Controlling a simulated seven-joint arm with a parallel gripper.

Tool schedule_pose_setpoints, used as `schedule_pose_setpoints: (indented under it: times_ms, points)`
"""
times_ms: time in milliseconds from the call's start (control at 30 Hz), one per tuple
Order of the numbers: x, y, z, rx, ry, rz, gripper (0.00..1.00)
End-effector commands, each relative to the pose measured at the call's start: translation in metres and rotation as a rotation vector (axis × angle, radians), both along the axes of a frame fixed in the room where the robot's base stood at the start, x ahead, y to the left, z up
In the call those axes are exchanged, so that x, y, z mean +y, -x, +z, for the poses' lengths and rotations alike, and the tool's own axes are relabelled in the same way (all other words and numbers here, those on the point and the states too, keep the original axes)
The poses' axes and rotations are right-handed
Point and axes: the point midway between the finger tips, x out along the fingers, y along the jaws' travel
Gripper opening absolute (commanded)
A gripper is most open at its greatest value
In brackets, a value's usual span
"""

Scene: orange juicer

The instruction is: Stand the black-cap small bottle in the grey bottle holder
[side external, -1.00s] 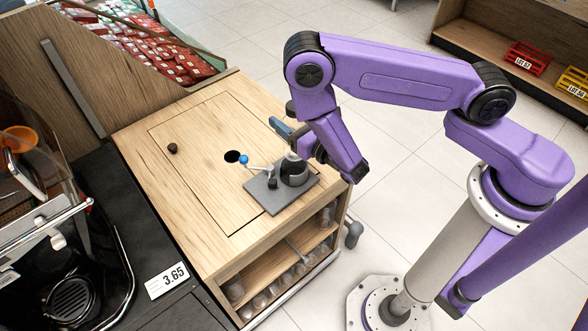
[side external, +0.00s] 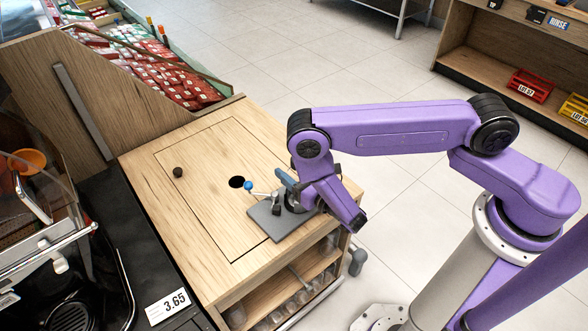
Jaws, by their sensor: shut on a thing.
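My gripper (side external: 284,182) is low over the grey bottle holder (side external: 268,224), at the right edge of the wooden counter. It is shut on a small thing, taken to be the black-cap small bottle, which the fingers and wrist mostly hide. The holder is a flat grey plate with a dark round cup, partly covered by my gripper, and a clamp lever with a blue ball (side external: 248,186). I cannot tell whether the held thing is inside the cup or above it.
The wooden counter (side external: 205,220) has a round dark hole (side external: 237,182) and a small dark round piece (side external: 178,172) left of the holder. A wooden panel (side external: 110,90) rises behind. A dark machine (side external: 70,285) stands at the left.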

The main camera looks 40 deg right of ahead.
Motion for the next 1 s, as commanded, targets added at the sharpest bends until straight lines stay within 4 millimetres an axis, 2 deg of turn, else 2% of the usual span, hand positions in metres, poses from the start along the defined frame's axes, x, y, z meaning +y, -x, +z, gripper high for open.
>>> schedule_pose_setpoints:
  times_ms: [367, 400, 433, 467, 867, 1000]
  points:
    - [0.0, 0.0, -0.007, 0.0, 0.001, 0.0, 0.33]
    - [0.0, 0.0, -0.007, 0.0, 0.0, 0.0, 0.75]
    - [0.0, 0.0, -0.007, 0.0, 0.0, 0.0, 0.85]
    - [0.0, 0.0, -0.007, 0.0, 0.0, 0.0, 0.88]
    - [0.0, 0.0, 0.0, 0.0, 0.0, 0.0, 0.88]
    - [0.001, 0.019, -0.001, 0.007, 0.005, 0.005, 0.88]
